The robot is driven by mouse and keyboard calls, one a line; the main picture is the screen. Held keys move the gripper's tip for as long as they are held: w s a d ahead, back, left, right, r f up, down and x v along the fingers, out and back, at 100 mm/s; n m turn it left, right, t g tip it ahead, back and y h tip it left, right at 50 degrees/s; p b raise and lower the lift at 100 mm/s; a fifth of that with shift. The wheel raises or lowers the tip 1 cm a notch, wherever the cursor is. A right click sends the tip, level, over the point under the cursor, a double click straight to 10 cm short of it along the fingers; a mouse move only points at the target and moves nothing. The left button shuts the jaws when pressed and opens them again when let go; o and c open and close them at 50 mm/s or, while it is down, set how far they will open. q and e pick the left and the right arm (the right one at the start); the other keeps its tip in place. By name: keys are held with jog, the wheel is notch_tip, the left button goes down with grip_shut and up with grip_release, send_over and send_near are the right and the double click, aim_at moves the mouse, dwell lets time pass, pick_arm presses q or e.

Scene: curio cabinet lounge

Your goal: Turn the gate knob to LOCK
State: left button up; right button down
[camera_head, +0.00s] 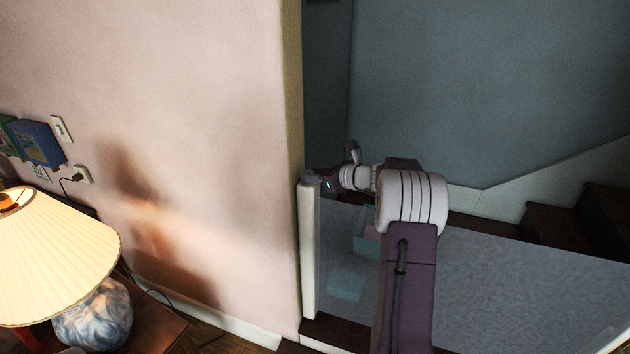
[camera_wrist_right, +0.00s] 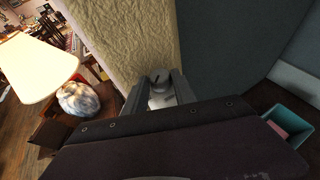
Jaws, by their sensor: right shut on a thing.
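The gate knob (camera_head: 309,179) is a small grey knob on top of the white gate post (camera_head: 309,250), beside the wall's edge. My right gripper (camera_head: 320,181) reaches it from the right and is shut on it. In the right wrist view the knob (camera_wrist_right: 159,78) shows as a round grey cap with a dark mark, between the two fingers of the right gripper (camera_wrist_right: 158,88). The lettering around the knob cannot be read. The gate's translucent mesh panel (camera_head: 510,285) stretches to the right from the post. My left gripper is not in view.
A lit lamp (camera_head: 55,250) with a blue-white base stands on a wooden table (camera_head: 155,325) at the left. The pale wall (camera_head: 200,120) borders the post. Behind the gate are a teal box (camera_wrist_right: 290,118) and dark stairs (camera_head: 560,222).

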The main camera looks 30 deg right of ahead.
jog(key=m+h+b, duration=0.1)
jog(key=h+b, duration=0.1)
jog(key=a+m+h+b, duration=0.1)
jog(key=m+h+b, duration=0.1)
jog(key=b, duration=0.1)
jog(key=m+h+b, duration=0.2)
jog(key=shift+a+f+t+b, duration=0.2)
jog(key=shift+a+t+b, duration=0.1)
jog(key=shift+b, duration=0.1)
jog(key=shift+a+r+m+h+b, duration=0.1)
jog(key=shift+r+m+h+b, duration=0.05)
jog(key=shift+m+h+b, duration=0.85)
jog(key=shift+w+a+r+m+g+h, duration=0.1)
jog(key=shift+m+g+h, duration=0.5)
jog(key=shift+m+h, duration=0.3)
jog(key=shift+h, duration=0.3)
jog(key=c, duration=1)
grip_release()
